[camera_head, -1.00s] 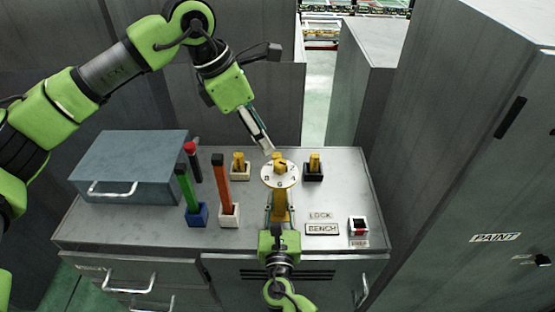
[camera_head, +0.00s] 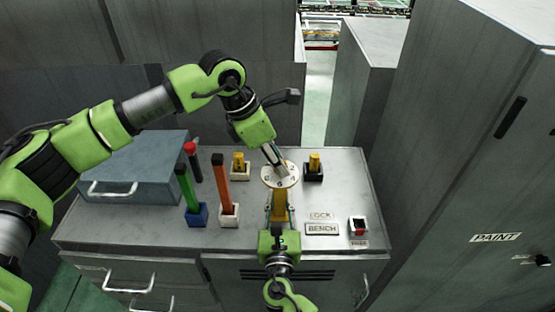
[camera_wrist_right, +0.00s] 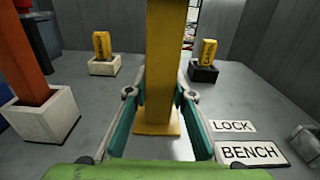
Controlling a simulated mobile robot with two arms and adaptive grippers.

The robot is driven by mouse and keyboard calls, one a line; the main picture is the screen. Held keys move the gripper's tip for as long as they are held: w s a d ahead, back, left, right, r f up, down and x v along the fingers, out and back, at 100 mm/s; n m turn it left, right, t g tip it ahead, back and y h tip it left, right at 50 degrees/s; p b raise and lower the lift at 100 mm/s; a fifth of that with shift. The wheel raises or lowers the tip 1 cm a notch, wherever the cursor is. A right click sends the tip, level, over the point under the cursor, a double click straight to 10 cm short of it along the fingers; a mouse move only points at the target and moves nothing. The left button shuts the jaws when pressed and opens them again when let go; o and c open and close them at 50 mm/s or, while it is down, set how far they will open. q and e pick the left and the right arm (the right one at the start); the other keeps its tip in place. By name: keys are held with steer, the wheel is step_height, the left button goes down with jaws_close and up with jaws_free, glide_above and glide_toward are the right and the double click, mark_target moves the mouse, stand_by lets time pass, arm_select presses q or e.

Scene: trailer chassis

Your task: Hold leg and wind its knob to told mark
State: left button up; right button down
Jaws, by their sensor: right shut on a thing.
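The yellow leg (camera_head: 279,206) stands upright on the bench, with a round white marked dial (camera_head: 268,179) at its top. My right gripper (camera_head: 279,222) is shut on the leg from the front; the right wrist view shows its fingers (camera_wrist_right: 159,98) on both sides of the yellow post (camera_wrist_right: 166,50). My left gripper (camera_head: 281,171) points down at the dial's middle from above. Its fingers hide the yellow knob there, and I cannot tell whether they are closed on it. The dial's marks are too small to read.
Yellow pieces stand in a white block (camera_head: 240,174) and a black block (camera_head: 314,174) behind the leg. Green and orange bars (camera_head: 222,187) stand in holders to the left, near a grey box (camera_head: 135,165). LOCK and BENCH labels lie between.

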arm_select(q)
steer(key=c, duration=0.4)
steer(key=shift+m, duration=0.3)
steer(key=o, duration=1.1)
steer(key=v, duration=1.2)
steer(key=shift+w, duration=0.15)
arm_select(e)
steer(key=shift+f, duration=0.1)
steer(key=c, duration=1.4)
jaws_free()
steer(key=shift+c, duration=0.2)
